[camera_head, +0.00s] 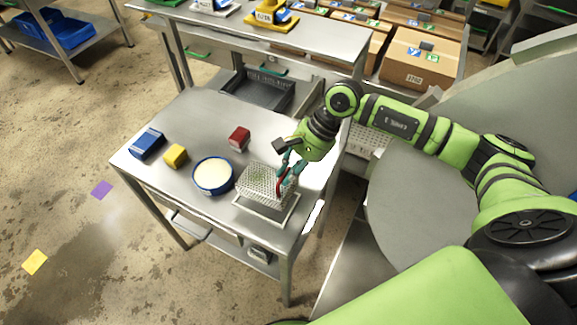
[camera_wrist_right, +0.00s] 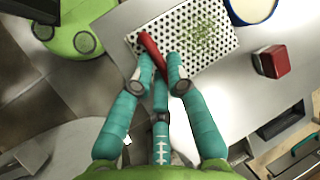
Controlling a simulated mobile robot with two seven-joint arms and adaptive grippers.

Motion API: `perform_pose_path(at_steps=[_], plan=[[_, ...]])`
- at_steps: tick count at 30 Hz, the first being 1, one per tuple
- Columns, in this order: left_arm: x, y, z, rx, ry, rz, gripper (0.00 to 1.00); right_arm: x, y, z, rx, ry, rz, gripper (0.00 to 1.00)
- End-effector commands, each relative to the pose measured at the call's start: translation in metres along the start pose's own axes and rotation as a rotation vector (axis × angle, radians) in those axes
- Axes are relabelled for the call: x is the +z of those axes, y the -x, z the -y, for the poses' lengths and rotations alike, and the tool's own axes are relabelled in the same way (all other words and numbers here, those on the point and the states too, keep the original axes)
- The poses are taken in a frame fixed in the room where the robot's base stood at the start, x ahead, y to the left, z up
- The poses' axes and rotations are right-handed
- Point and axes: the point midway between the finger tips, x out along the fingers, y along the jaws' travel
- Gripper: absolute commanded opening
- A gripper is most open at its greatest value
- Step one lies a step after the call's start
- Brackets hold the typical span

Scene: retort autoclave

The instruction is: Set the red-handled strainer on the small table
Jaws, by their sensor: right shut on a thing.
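The red-handled strainer is a perforated metal basket (camera_head: 258,181) with green bits in it, at the front right of the small steel table (camera_head: 205,125). Its red handle (camera_head: 279,186) rises on the right side. My right gripper (camera_head: 287,175) is shut on this handle, pointing down from above. In the right wrist view the teal fingers (camera_wrist_right: 163,80) close around the red handle (camera_wrist_right: 151,48), and the perforated sheet (camera_wrist_right: 205,40) lies beyond them. The basket is over a pale metal tray (camera_head: 262,212); I cannot tell whether they touch. My left gripper is not in view.
On the table are a round blue-rimmed dish (camera_head: 213,176), a red block (camera_head: 239,138), a yellow block (camera_head: 175,155) and a blue box (camera_head: 147,144). A grey crate (camera_head: 262,92) and cardboard boxes (camera_head: 421,59) stand behind.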

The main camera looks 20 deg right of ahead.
Motion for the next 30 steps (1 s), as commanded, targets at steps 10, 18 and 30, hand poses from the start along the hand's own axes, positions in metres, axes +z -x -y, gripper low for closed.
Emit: perform_pose_path(at_steps=[10, 18, 30], plan=[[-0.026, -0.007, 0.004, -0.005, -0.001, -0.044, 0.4, -0.009, -0.022, -0.009, -0.002, 0.0, 0.0, 0.0], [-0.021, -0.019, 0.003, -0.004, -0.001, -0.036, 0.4, -0.017, -0.04, -0.017, -0.003, 0.0, 0.0, 0.0], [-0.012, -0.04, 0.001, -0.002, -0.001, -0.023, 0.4, -0.023, -0.054, -0.023, -0.002, 0.001, -0.002, 0.0]])
